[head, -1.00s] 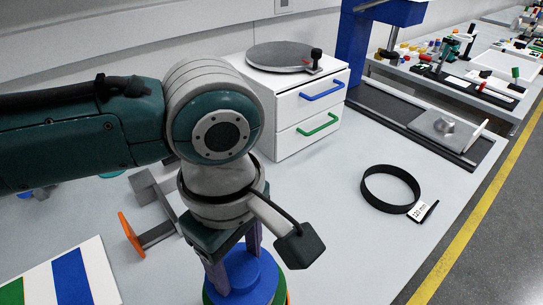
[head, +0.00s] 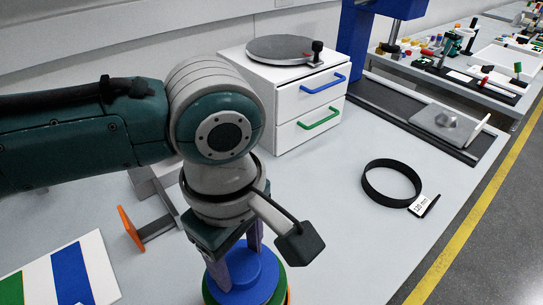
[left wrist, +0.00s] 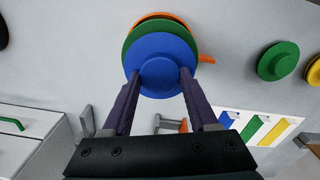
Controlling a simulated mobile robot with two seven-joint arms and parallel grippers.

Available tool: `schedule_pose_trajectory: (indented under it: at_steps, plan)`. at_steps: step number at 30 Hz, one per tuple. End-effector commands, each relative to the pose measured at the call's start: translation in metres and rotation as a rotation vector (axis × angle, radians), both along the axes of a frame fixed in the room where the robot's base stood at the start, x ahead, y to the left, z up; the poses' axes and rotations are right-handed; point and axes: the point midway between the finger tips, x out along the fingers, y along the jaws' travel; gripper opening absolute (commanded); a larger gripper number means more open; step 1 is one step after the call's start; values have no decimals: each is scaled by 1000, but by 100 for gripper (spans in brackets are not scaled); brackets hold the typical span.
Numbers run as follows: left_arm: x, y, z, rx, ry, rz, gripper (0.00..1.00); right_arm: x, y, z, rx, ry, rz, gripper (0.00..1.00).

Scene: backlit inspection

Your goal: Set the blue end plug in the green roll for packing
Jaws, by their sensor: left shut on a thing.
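The blue end plug (head: 243,279) is a flat disc with a raised knob. My left gripper (head: 238,262) is shut on its knob, pointing down; the plug also shows in the left wrist view (left wrist: 160,52). The green roll (head: 277,295) shows as a green rim directly under the plug, with an orange edge beneath it. In the left wrist view the green rim (left wrist: 130,42) sticks out mostly at the upper left of the plug. Whether the plug touches the roll or sits in it I cannot tell. My right gripper is not in view.
A grey bracket with an orange plate (head: 131,229) stands close left. A striped card (head: 70,277) lies front left. A black ring (head: 391,184) with a tag lies right. A white drawer cabinet (head: 290,115) stands behind. Green (left wrist: 278,61) and yellow (left wrist: 314,72) plugs lie apart.

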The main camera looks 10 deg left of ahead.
Motion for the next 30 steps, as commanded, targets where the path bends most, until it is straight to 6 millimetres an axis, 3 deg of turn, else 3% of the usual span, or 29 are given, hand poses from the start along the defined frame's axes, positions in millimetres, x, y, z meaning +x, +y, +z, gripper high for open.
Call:
schedule_pose_trajectory:
  at_steps: [17, 26, 27, 30]
  plan:
    - [0, 0, -19, 0, 1, 0, 19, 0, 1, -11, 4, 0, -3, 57]
    - [0, 0, -18, 0, 1, 0, 19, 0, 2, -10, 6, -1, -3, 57]
    - [0, 0, -18, 0, 1, 0, 60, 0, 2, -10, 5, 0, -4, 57]
    - [0, 0, -18, 0, 1, 0, 72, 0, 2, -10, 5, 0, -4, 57]
